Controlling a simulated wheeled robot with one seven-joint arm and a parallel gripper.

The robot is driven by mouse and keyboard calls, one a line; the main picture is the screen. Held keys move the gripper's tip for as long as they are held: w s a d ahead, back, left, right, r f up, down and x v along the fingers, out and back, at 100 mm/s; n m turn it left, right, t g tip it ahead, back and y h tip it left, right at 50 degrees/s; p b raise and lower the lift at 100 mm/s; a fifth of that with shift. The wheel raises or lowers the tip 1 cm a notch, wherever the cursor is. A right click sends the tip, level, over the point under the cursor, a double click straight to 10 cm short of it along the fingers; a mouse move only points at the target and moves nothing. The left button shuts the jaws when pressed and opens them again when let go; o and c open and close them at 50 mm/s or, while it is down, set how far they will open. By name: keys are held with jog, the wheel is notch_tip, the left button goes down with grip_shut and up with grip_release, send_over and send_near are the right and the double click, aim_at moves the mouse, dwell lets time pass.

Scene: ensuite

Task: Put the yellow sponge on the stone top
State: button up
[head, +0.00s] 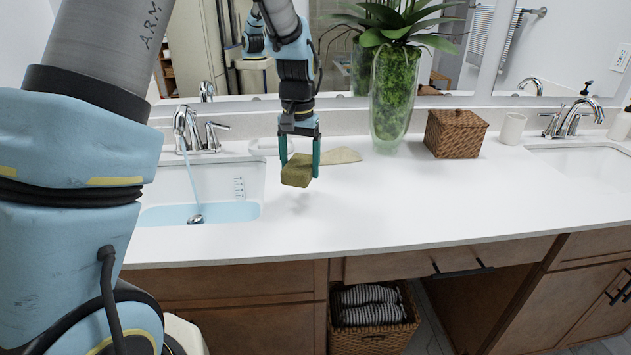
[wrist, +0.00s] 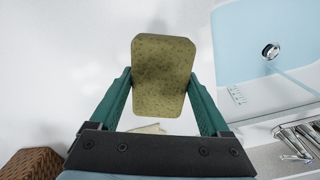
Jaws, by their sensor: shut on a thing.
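My gripper (head: 299,155) is shut on the yellow sponge (head: 296,171), a dull yellow-olive block. The sponge hangs from the fingertips over the white stone top (head: 400,205), just right of the left basin. A soft shadow lies on the top below it, and it looks a little above the surface. In the wrist view the sponge (wrist: 162,75) sits between the two teal fingers, with the white top (wrist: 60,65) behind it.
Water runs from the left tap (head: 187,130) into the left basin (head: 215,213). A beige cloth (head: 341,156) lies behind the gripper. A glass plant vase (head: 393,95), wicker box (head: 455,133) and white cup (head: 513,128) stand further right. The front middle of the top is clear.

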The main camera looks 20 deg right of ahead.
aim_at(301, 200)
jog(key=shift+f+p, duration=0.75)
jog(key=shift+f, duration=2.55)
jog(key=shift+f, duration=0.2)
jog(key=o, duration=1)
jog(key=shift+r, duration=0.1)
notch_tip(301, 200, up, 12)
jog(key=b, duration=0.2)
jog(key=shift+r+b, duration=0.1)
jog(key=shift+b, duration=0.2)
